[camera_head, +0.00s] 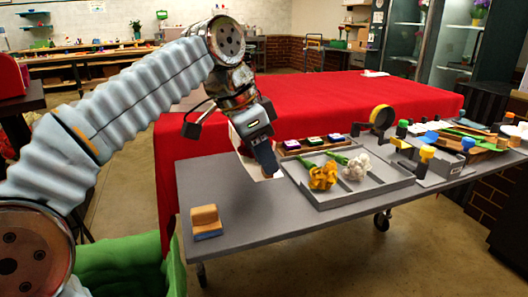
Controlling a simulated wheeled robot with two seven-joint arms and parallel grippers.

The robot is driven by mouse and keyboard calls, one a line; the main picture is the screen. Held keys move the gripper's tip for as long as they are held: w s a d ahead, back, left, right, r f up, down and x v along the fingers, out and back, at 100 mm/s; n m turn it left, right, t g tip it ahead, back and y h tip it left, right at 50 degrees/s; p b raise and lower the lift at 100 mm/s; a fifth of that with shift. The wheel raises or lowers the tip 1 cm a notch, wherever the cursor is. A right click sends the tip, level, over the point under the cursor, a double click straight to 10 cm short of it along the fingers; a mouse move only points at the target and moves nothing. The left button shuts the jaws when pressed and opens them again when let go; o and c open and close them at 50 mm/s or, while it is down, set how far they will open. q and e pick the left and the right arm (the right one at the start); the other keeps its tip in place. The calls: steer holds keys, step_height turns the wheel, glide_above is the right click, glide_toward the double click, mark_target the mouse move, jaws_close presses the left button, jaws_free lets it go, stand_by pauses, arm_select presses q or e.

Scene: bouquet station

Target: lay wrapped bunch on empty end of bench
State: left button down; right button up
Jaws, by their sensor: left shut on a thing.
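My left gripper (268,168) reaches down over the back edge of the grey bench (255,212), just left of the tray. It is shut on white paper (241,146), which shows behind and below its fingers. A yellow bunch (323,176) and a white bunch (356,167), both with green stems, lie in the grey divided tray (350,199). The bench's left end is bare except for a wooden block. My right gripper is not in view.
The wooden block (206,218) with a bluish base stands near the left edge. Small coloured pads (313,141) line the tray's back. A yellow-rimmed ring (382,117) and tools crowd the right end. A red-covered table (330,105) stands behind; a green bin (120,262) is lower left.

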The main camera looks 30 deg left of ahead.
mark_target(260, 177)
arm_select(q)
steer(key=shift+f+b, duration=0.35)
steer(key=shift+f, duration=0.45)
step_height(260, 177, down, 5)
steer(key=b, duration=0.4)
steer(key=shift+f+b, duration=0.5)
steer(key=shift+f, duration=0.25)
steer(key=shift+c, duration=2.4)
jaws_free()
steer(key=shift+r, duration=0.1)
